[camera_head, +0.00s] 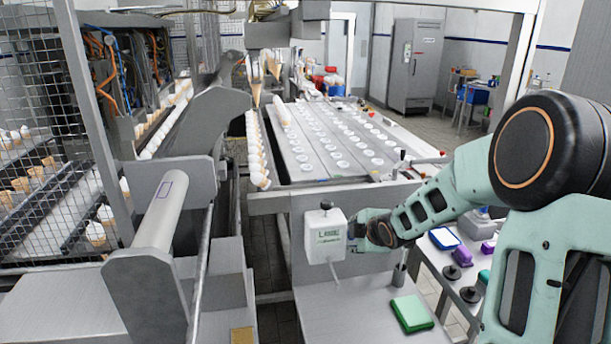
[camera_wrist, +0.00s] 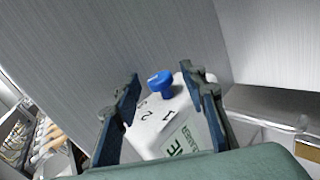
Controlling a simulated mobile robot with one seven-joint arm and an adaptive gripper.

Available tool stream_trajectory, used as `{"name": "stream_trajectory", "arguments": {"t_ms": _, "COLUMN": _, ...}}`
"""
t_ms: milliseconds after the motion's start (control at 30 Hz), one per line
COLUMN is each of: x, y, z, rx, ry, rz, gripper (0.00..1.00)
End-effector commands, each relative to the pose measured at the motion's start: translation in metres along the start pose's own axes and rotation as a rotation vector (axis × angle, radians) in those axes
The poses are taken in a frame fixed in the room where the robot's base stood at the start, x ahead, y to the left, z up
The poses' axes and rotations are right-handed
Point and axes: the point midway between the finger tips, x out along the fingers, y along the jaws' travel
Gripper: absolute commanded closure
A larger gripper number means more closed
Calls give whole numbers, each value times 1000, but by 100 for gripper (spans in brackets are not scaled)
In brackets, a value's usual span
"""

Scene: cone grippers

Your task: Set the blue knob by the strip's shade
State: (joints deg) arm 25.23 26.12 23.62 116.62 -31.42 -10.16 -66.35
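A blue knob (camera_wrist: 160,84) stands on top of a white box (camera_wrist: 150,122) marked with the numerals 1, 2 and 3. In the head view this white box (camera_head: 322,236) is fixed to the front of the machine, and the knob looks small and dark on top. My gripper (camera_wrist: 160,76) is open, one finger on each side of the box top, with the knob between and beyond the fingertips. No contact with the knob shows. In the head view my gripper (camera_head: 358,229) is at the right side of the box. I cannot make out a colour strip.
A steel shelf (camera_head: 365,325) below the box carries a green pad (camera_head: 411,313) and a small grey cup (camera_head: 399,275). A side table at right holds a blue-rimmed tray (camera_head: 444,238) and a purple item (camera_head: 488,248). The conveyor (camera_head: 305,150) lies behind.

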Motion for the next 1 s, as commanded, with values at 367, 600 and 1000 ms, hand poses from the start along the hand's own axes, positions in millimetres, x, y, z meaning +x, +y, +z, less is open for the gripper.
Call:
{"name": "stream_trajectory", "arguments": {"t_ms": 367, "x": 4, "y": -8, "z": 2, "rx": -2, "ry": 28, "rz": 164, "gripper": 61}}
{"name": "stream_trajectory", "arguments": {"t_ms": 600, "x": 5, "y": -11, "z": 3, "rx": -1, "ry": 51, "rz": 295, "gripper": 61}}
{"name": "stream_trajectory", "arguments": {"t_ms": 1000, "x": 4, "y": -10, "z": 3, "rx": 2, "ry": 93, "rz": 523, "gripper": 61}}
